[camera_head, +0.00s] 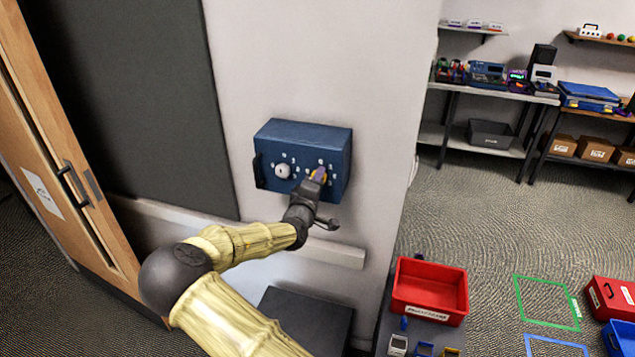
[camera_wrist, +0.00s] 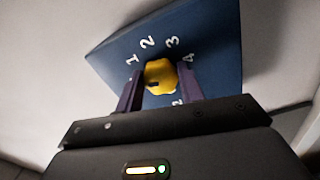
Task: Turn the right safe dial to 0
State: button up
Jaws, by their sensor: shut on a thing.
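The blue safe (camera_head: 303,138) is fixed to the white wall, and its front carries two dials with small white digits around them. The left dial (camera_head: 283,171) is white and stands free. The right dial is yellow (camera_wrist: 161,76) and sits between the two purple fingers of my gripper (camera_head: 319,176), which are shut on it from both sides. In the wrist view, 1, 2, 3 and 4 show around the dial's far side. Another digit is partly hidden near the fingers. A dark mark shows on the dial's face, but I cannot tell which digit it points to.
A wooden cabinet (camera_head: 75,130) with dark handles stands at the left. A white ledge (camera_head: 335,251) runs below the safe. A red bin (camera_head: 430,290) stands at the lower right, with shelves (camera_head: 480,140) behind. Open floor lies between them.

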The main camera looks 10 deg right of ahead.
jog(key=shift+n, duration=1.2)
jog(key=o, duration=1)
jog(key=b+v, duration=0.5)
jog(key=v, duration=1.2)
jog(key=shift+s+a, duration=0.1)
jog(key=shift+s, duration=0.1)
